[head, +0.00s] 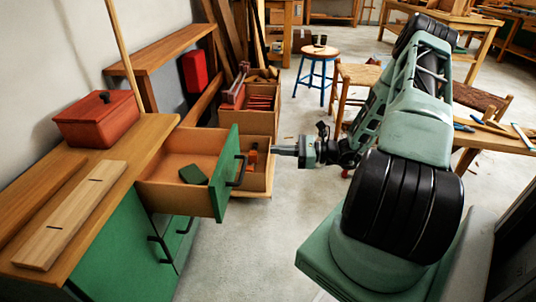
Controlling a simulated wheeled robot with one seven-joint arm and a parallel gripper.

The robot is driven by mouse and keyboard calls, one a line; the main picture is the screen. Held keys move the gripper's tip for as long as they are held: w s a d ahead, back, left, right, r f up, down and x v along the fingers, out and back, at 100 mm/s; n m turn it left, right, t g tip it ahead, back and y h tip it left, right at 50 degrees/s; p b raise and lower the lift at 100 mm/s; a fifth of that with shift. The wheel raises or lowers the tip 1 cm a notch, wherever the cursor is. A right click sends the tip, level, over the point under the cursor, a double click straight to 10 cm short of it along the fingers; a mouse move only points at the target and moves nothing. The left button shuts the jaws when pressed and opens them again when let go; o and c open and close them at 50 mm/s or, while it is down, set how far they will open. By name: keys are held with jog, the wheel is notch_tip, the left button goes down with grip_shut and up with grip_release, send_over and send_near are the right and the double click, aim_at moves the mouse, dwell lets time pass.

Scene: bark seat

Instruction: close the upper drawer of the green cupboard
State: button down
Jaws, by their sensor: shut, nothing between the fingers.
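The green cupboard (107,262) stands at the left under a wooden top. Its upper drawer (225,185) is pulled well out, with a green front, a dark handle (238,170) and a wooden inside. A small dark green block (193,174) lies in it. My gripper (276,150) is shut and empty. In the picture it is to the right of the drawer front, with its fingers pointing left.
A red box (98,119) and a wooden board (70,215) lie on the cupboard top. Wooden bins (262,122) stand behind the drawer. A blue-legged stool (318,68) stands farther back. Bare floor lies right of the cupboard.

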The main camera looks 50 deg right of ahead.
aim_at(230, 147)
jog(key=b+x, duration=0.3)
jog(key=x, duration=0.8)
jog(key=shift+s+f, duration=0.1)
jog(key=shift+w+a, duration=0.35)
jog(key=shift+w, duration=0.1)
jog(key=p+x, duration=0.4)
jog(key=x, duration=1.4)
jog(key=shift+p, duration=0.4)
